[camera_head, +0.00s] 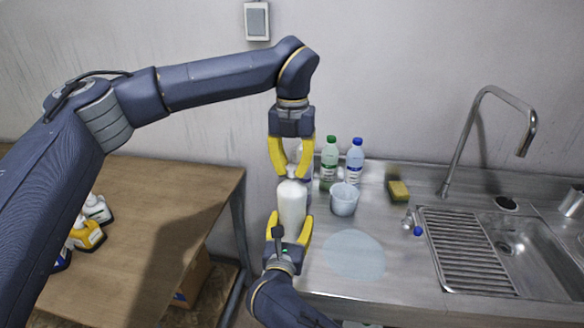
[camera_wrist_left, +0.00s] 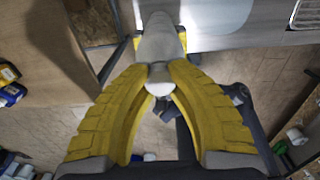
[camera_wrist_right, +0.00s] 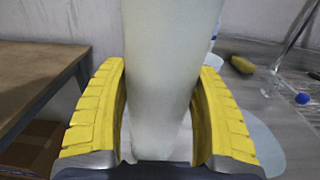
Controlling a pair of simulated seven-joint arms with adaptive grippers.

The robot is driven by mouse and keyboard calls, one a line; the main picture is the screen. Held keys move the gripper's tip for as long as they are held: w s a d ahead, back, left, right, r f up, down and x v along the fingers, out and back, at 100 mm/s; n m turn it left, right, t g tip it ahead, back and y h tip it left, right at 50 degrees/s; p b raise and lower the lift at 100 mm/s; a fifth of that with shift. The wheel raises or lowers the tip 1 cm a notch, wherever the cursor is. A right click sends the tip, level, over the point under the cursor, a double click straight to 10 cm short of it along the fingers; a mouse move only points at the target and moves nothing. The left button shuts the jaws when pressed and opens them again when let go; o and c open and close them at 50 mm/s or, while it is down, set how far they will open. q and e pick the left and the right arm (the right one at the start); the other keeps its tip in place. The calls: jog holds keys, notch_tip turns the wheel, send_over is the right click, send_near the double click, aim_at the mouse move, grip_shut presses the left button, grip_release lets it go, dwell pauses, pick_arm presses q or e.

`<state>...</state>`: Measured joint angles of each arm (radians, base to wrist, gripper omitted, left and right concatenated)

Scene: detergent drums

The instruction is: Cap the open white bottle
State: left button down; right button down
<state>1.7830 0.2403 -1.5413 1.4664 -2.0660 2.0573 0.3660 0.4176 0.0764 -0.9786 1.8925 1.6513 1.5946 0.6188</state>
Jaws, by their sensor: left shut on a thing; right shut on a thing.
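My right gripper (camera_head: 290,217) is shut on the bottle's lower body, one yellow finger on each side. My left gripper (camera_head: 291,174) points down from above and is shut on a small white cap (camera_wrist_left: 159,78) at the bottle's mouth. The cap lines up with the bottle neck. The fingers partly hide the join, so I cannot tell whether the cap is seated.
Behind and right of the bottle stand a green-capped bottle (camera_head: 329,165), a blue-capped bottle (camera_head: 354,162) and a pale cup (camera_head: 344,199). A sponge (camera_head: 398,190), a small blue-capped item (camera_head: 411,222) and the sink (camera_head: 530,250) lie farther right. A wooden table (camera_head: 150,220) is left.

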pick_arm(q)
jog(key=c, duration=1.3)
grip_release()
notch_tip(320, 180, up, 12)
jog(key=shift+r, duration=0.1)
pick_arm(e)
jog(key=shift+c, duration=1)
grip_release()
jog(key=s+a, duration=0.2)
jog(key=s, duration=1)
jog(key=shift+w, duration=0.1)
